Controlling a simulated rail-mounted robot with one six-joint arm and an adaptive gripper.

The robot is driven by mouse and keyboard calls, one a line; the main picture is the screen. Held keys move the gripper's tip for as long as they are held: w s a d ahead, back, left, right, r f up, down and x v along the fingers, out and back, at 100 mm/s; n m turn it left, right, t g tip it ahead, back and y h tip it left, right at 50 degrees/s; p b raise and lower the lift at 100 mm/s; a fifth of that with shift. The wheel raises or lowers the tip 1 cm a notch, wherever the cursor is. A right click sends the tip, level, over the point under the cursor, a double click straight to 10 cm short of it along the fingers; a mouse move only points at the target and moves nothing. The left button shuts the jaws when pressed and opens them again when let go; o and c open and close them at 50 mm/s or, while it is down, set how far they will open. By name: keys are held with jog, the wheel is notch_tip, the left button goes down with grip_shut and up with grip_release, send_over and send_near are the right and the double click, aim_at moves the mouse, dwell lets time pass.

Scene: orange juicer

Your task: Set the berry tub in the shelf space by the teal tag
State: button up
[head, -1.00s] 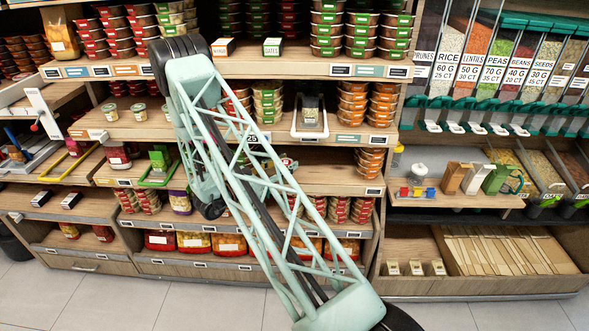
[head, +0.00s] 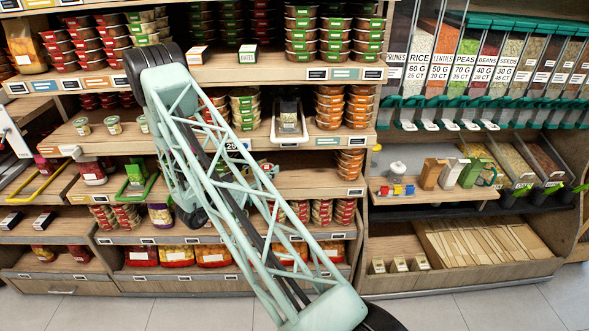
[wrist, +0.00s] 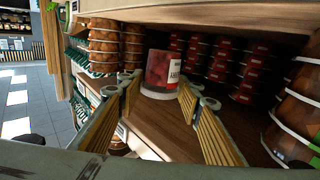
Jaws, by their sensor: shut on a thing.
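The berry tub (wrist: 158,72) shows in the wrist view as a small tub with red contents and a white label. In the head view my arm's lattice hides most of the gripper. Teal tags sit on the upper shelf edge (head: 345,73) and the middle shelf edge (head: 327,141).
Orange tub stacks (wrist: 103,45) stand close on the left of the wrist view, and another stack (wrist: 300,95) on the right. Red tub stacks (wrist: 222,62) fill the back. Bulk dispensers (head: 465,70) stand at the right.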

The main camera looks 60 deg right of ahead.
jog(key=s+d, duration=0.1)
jog(key=d, duration=0.3)
jog(key=s+d+f, duration=0.1)
jog(key=s+d, duration=0.1)
jog(key=d, duration=0.2)
jog(key=s+d, duration=0.2)
jog(key=d, duration=0.3)
jog(key=shift+s+f+b, duration=0.1)
jog(key=shift+f+b, duration=0.05)
jog(key=shift+b, duration=0.15)
jog(key=shift+f, duration=0.1)
jog(key=shift+f, duration=1.65)
jog(key=shift+f+b, duration=0.1)
jog(key=shift+b, duration=0.25)
jog(key=o, duration=0.8)
jog(key=shift+o, duration=0.2)
jog(key=shift+w+a+p, duration=0.15)
jog(key=shift+w+a, duration=0.15)
jog(key=shift+a, duration=1.7)
jog(key=shift+w+a+p, duration=0.1)
jog(key=shift+w+a, duration=0.15)
jog(key=shift+a, duration=1.75)
jog(key=shift+w+a+p, duration=0.15)
jog(key=shift+w+a, duration=0.15)
jog(key=shift+a, duration=1.7)
